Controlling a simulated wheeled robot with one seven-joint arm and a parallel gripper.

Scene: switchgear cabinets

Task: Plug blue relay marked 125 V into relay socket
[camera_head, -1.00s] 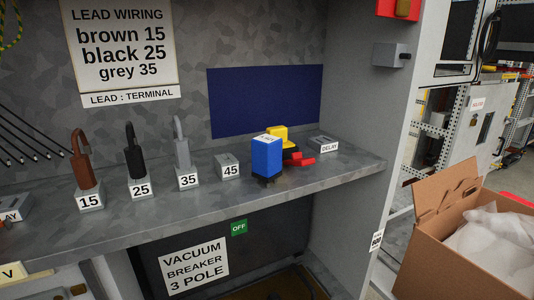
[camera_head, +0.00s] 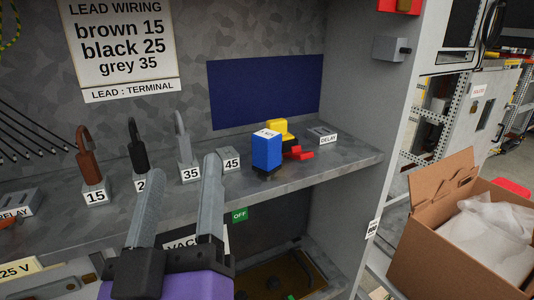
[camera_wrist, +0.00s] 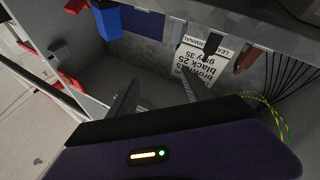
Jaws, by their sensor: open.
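The blue relay (camera_head: 267,152) stands upright on a dark base on the grey shelf; the writing on its white top label is too small to read. It also shows in the wrist view (camera_wrist: 107,22) at the upper left. A grey socket block labelled RELAY (camera_head: 20,203) sits at the shelf's left end, partly cut off by the frame. A similar block labelled DELAY (camera_head: 322,134) is at the right end. My gripper (camera_head: 186,165) is open and empty, in front of the shelf, left of and nearer than the blue relay. It also shows in the wrist view (camera_wrist: 158,85).
A yellow block (camera_head: 280,130) and red pieces (camera_head: 298,153) are close behind and right of the blue relay. Brown (camera_head: 88,155), black (camera_head: 137,148) and grey (camera_head: 183,140) leads stand in numbered blocks. A cardboard box (camera_head: 450,240) is at the right.

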